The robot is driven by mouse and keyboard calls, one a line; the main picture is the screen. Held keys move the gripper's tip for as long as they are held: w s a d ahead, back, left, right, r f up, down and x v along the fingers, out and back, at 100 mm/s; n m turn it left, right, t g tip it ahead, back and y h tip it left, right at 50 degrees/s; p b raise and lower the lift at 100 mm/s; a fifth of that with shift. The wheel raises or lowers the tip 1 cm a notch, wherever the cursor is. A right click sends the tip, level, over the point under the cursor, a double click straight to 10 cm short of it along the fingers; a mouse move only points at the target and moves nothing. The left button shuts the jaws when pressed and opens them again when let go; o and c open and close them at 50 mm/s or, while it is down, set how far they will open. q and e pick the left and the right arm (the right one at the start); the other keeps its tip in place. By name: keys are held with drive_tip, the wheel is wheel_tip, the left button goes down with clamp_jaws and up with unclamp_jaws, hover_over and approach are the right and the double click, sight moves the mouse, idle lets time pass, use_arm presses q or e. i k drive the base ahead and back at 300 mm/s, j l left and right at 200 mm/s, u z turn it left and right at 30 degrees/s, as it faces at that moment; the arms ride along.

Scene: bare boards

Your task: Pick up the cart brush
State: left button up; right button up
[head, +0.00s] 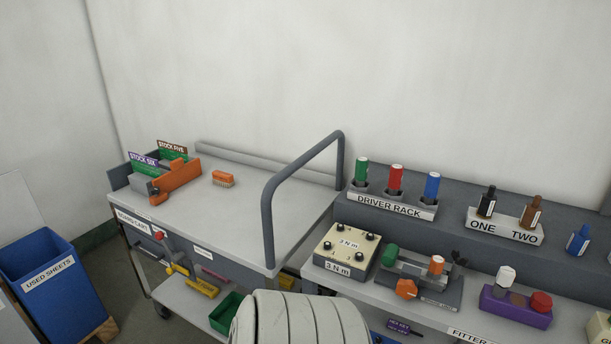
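An orange brush (222,178) with pale bristles lies on the grey top of the cart (215,225), bristles down, toward the back left. It stands alone, a little right of the orange holder. A pale, ribbed, rounded part of my own body shows at the bottom middle. Neither of my grippers is in the head view, so I cannot see where they are relative to the brush.
Stock bins (145,182) and an orange holder (176,180) stand at the cart's left end. A grey handle rail (267,215) rises at its right. A bench (375,291) with a driver rack (392,205) adjoins right. A blue bin (55,300) stands left. The cart top's middle is clear.

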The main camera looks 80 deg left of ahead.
sight(223, 178)
drive_tip(key=u, duration=5.15)
drive_tip(key=z, duration=1.9)
drive_tip(key=i+j, duration=0.15)
drive_tip(key=j, duration=0.2)
drive_tip(key=i+j+z, duration=0.1)
drive_tip(key=j, duration=0.25)
drive_tip(key=i+j+z, duration=0.1)
drive_tip(key=j, duration=0.25)
drive_tip(key=i+j, duration=0.25)
drive_tip(key=j+z, duration=0.05)
drive_tip(key=j, duration=0.05)
